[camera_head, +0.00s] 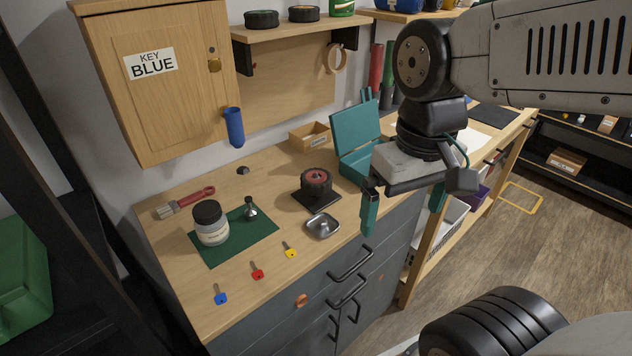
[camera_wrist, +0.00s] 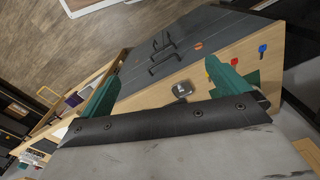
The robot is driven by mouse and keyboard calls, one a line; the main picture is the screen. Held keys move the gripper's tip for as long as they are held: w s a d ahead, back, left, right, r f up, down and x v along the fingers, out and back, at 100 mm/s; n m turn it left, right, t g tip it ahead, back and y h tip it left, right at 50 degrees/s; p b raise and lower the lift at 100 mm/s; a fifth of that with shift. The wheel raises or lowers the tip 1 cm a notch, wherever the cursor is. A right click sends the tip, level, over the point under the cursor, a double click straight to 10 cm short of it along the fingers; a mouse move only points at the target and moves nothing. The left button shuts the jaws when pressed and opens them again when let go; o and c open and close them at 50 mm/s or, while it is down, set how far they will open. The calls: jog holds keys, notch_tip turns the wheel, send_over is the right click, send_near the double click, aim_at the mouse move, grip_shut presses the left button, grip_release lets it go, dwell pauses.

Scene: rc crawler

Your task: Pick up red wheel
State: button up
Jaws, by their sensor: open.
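The red wheel (camera_head: 316,181) has a black tyre and a red hub. In the head view it sits on a black square pad (camera_head: 317,200) on the wooden bench, with the red hub facing up. My gripper (camera_head: 404,208) is open and empty, with its two teal fingers pointing down. It hangs to the right of the wheel, near the bench's front edge, apart from it. In the wrist view my gripper (camera_wrist: 168,88) shows its spread fingers over the drawer fronts. I cannot make out the wheel in the wrist view; the gripper body may hide it.
A small metal dish (camera_head: 323,226) lies just in front of the wheel. An open teal box (camera_head: 358,142) stands behind it to the right. Blue, red and yellow keys lie along the front edge. A wooden cabinet (camera_head: 160,85) hangs above.

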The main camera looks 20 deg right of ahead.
jog(key=w+f+n+t+y, duration=0.1)
jog(key=w+f, duration=0.4)
jog(key=w, duration=0.5)
jog(key=w+f, duration=0.5)
jog(key=w, duration=0.5)
jog(key=n+t, duration=0.1)
jog(key=t, duration=0.2)
send_near(319, 179)
notch_tip(319, 179, down, 3)
jog(key=x, duration=0.2)
jog(key=w+x, duration=0.1)
jog(key=x, duration=0.4)
jog(key=shift+w+r, duration=0.1)
jog(key=shift+w, duration=0.15)
jog(key=c, duration=1.1)
